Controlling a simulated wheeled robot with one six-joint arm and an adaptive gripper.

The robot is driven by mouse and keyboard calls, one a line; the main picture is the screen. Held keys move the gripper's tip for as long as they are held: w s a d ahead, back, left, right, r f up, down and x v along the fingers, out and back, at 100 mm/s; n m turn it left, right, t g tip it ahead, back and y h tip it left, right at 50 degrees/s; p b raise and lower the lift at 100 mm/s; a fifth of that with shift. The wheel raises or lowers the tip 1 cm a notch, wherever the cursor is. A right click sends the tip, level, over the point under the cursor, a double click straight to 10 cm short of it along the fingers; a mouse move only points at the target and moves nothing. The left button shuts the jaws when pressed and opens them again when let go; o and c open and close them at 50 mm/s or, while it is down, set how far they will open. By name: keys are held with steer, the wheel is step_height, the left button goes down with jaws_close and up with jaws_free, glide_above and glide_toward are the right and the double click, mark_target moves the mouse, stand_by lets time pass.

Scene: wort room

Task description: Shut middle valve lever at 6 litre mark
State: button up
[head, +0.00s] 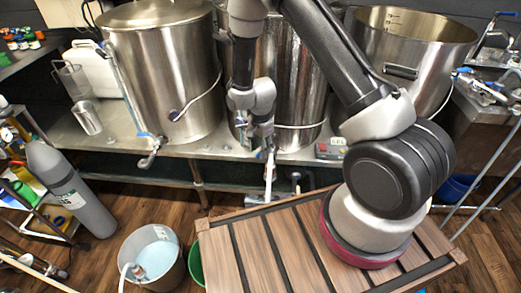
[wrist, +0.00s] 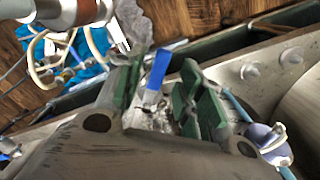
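The middle steel kettle (head: 305,75) stands on the steel bench, partly hidden by my arm. My gripper (head: 262,135) is low in front of it, by the middle valve (head: 269,170). In the wrist view my gripper (wrist: 163,95) is open, with its green-padded fingers apart. A blue valve lever (wrist: 158,69) shows between the two fingers, and I cannot tell whether either pad touches it. A bucket (head: 152,258) on the floor at front left holds pale blue-looking liquid with a hose in it. No litre mark is readable.
A lidded kettle (head: 165,70) stands left and an open kettle (head: 415,50) right. A grey gas cylinder (head: 70,190) stands on the floor at left. A green bucket (head: 195,262) is beside my slatted wooden deck. A small control box (head: 330,150) sits on the bench edge.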

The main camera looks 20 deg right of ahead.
steer(key=shift+f, duration=0.65)
steer(key=shift+c, duration=0.3)
jaws_close()
steer(key=shift+w+a+m, duration=0.25)
steer(key=shift+w+m, duration=0.25)
steer(key=shift+m, duration=0.5)
